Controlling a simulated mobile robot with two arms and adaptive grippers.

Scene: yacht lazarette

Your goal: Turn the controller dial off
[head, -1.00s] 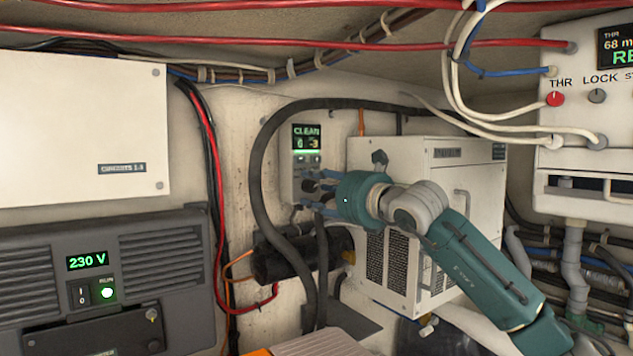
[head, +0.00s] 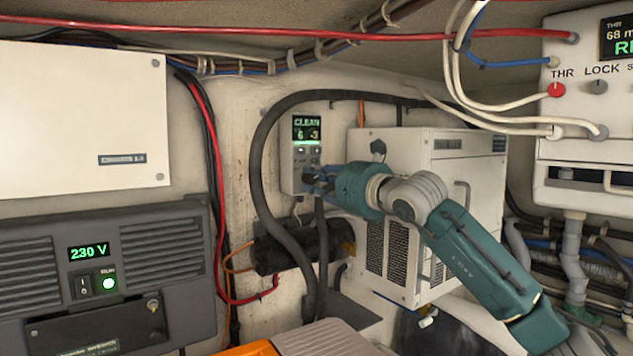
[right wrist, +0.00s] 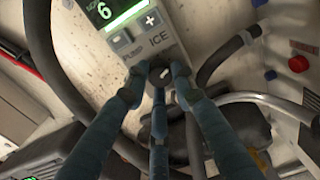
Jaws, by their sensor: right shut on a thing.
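The controller (head: 306,128) is a narrow pale panel on the back wall, with a lit green display that reads CLEAN above small buttons. Its lower part also fills the top of the right wrist view (right wrist: 165,42), with a 6, a plus button and the labels PUMP and ICE. The dark round dial (right wrist: 160,74) sits below these labels, and its white mark points obliquely. My right gripper (head: 312,178) is at the controller's lower end, its blue fingers closed around the dial, also in the right wrist view (right wrist: 159,82). In the head view the fingers hide the dial. My left gripper is out of view.
A thick black hose (head: 258,170) loops around the controller. A white vented box (head: 440,160) stands behind my right arm. A grey 230 V unit (head: 110,270) and white cabinet (head: 80,110) are at left. A white panel with knobs (head: 590,120) is at right.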

